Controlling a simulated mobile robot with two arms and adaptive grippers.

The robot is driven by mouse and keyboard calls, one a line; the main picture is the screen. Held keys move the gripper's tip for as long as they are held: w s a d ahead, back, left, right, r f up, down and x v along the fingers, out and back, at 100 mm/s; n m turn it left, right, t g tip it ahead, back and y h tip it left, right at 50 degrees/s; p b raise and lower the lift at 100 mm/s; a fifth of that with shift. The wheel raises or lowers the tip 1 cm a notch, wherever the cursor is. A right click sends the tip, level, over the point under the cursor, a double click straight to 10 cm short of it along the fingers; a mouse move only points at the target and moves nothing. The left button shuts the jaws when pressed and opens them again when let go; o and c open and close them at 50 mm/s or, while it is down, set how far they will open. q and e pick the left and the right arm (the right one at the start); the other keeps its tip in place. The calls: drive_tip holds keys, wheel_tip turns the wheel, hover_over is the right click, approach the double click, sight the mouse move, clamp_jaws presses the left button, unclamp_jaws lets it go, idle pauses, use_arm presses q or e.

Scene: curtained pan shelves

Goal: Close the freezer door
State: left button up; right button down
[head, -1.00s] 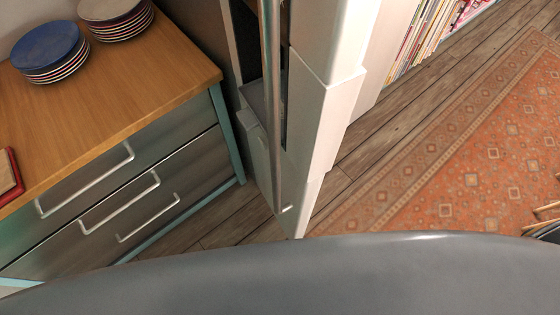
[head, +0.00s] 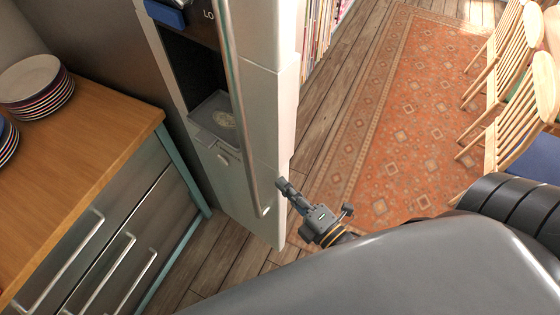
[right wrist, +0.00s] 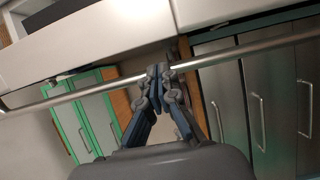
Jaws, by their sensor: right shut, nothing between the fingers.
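The white freezer door (head: 266,105) stands swung out in the head view. Its outer face, with a dispenser recess (head: 222,118) and a long metal handle bar (head: 233,90), faces left toward the counter. Its plain stepped side faces right. My right gripper (head: 281,184) is shut and empty, with its tips close to the door's lower right edge. In the right wrist view, the shut fingertips (right wrist: 158,72) overlap the handle bar (right wrist: 222,53); I cannot tell whether they touch it. My left gripper is not in view.
A wooden counter (head: 75,150) with drawers and stacked plates (head: 37,88) stands left of the door. An orange rug (head: 400,110) on the plank floor lies right. Wooden chairs (head: 500,70) stand at the far right. Books line a shelf (head: 322,30) behind the door.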

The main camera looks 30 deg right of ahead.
sight(265, 165)
drive_tip(key=p+x, duration=0.1)
drive_tip(key=x, duration=0.6)
drive_tip(key=shift+r+p, duration=0.1)
drive_tip(key=shift+p, duration=0.2)
drive_tip(key=shift+w+a, duration=0.2)
drive_tip(key=shift+w, duration=0.4)
drive_tip(key=shift+d, duration=0.2)
